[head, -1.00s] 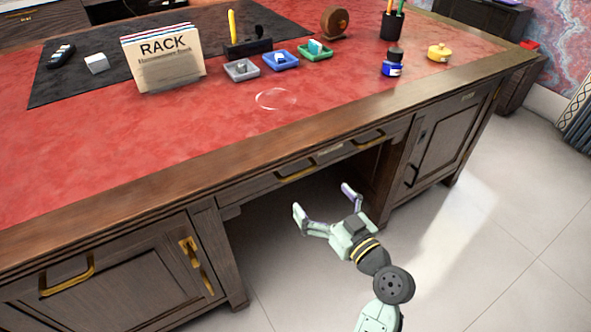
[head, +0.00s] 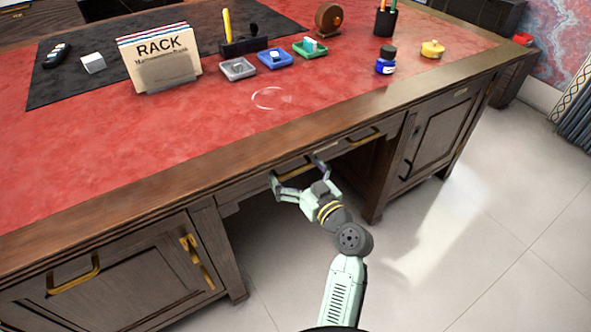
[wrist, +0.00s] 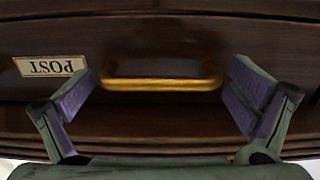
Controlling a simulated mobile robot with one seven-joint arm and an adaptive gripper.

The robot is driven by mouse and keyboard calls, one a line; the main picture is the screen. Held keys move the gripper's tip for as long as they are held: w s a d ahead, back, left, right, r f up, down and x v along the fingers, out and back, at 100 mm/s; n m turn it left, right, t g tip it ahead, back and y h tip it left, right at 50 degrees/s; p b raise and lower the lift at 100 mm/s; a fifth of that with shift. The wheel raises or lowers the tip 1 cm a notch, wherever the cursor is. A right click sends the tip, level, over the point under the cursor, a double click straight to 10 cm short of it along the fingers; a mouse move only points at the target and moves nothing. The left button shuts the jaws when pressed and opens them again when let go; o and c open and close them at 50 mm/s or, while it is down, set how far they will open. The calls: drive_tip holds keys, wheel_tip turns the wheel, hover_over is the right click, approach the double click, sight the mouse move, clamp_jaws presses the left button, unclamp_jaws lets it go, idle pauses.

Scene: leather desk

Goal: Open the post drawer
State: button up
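The post drawer (wrist: 195,62) is a dark wooden drawer front under the desk top, and it looks shut. Its label, reading POST upside down (wrist: 50,66), is left of the brass bar handle (wrist: 160,84) in the wrist view. In the head view the handle (head: 292,166) is partly hidden behind my gripper (head: 297,171). My gripper (wrist: 160,92) is open, with one finger on each side of the handle, near its two ends. Nothing is clamped between the pads. I cannot tell whether a finger touches the drawer front.
Cupboard doors flank the knee space, left (head: 130,275) and right (head: 440,130). A card rack (head: 160,60), trays and bottles stand on the red desk top. The pale floor in front is clear.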

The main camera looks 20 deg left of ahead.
drive_tip(key=c, duration=1.3)
drive_tip(key=shift+o, duration=0.2)
drive_tip(key=shift+s+d+f, duration=0.1)
